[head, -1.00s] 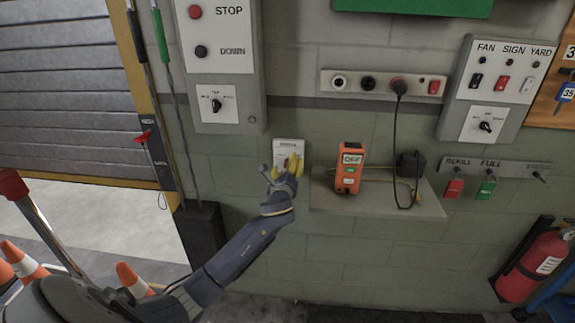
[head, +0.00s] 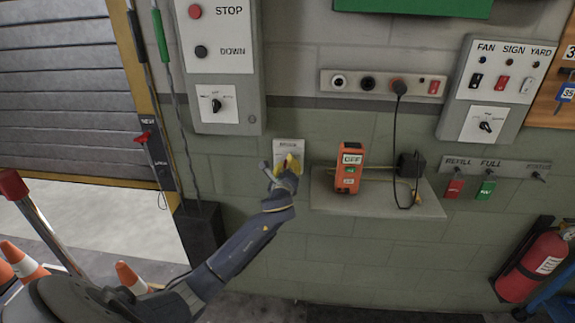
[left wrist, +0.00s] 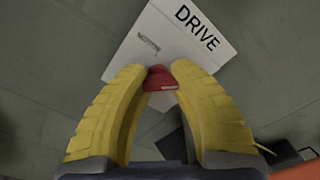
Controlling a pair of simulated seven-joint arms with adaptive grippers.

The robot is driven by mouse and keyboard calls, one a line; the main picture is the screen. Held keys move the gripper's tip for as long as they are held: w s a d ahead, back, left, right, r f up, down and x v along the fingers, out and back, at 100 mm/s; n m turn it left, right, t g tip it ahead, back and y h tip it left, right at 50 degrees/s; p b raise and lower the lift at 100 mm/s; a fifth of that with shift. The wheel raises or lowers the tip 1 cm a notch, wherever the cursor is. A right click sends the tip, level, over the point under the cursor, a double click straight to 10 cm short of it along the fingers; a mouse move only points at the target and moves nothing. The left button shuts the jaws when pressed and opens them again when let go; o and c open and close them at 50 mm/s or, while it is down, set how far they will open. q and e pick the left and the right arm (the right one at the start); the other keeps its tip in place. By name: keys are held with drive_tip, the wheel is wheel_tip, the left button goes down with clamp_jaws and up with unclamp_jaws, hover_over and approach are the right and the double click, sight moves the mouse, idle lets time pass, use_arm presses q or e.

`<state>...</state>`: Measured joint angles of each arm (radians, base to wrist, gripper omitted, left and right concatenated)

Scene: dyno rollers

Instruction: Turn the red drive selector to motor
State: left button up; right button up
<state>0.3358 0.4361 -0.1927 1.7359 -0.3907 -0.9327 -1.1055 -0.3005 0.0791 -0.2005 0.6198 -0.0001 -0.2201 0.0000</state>
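The drive selector is a red knob (left wrist: 161,79) on a white plate (left wrist: 212,52) marked DRIVE, on the wall. In the head view the plate (head: 289,146) is left of the shelf, and the knob is mostly hidden behind my fingers. My left gripper (head: 288,163) is at the plate, its yellow fingers close together. In the left wrist view the fingertips of this gripper (left wrist: 159,72) lie on both sides of the knob and appear shut on it. My right gripper is not in view.
An orange device (head: 349,169) and a black plug-in block (head: 411,164) with a cable stand on a shelf (head: 375,205) just right of the plate. A STOP/DOWN control box (head: 222,68) hangs above left. The wall below the plate is clear.

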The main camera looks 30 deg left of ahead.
use_arm(q)
clamp_jaws()
drive_tip(key=shift+r, duration=0.15)
drive_tip(key=n, duration=0.4)
drive_tip(key=shift+a+n, duration=0.15)
drive_tip(key=shift+n, duration=0.25)
drive_tip(key=n, duration=0.4)
drive_tip(key=shift+a+n, duration=0.1)
drive_tip(key=shift+n, duration=0.2)
drive_tip(key=n, duration=0.5)
drive_tip(key=shift+s+f, duration=0.1)
drive_tip(key=shift+f, duration=0.1)
drive_tip(key=shift+f+n, duration=0.15)
drive_tip(key=shift+n, duration=1.65)
drive_tip(key=shift+f, duration=0.15)
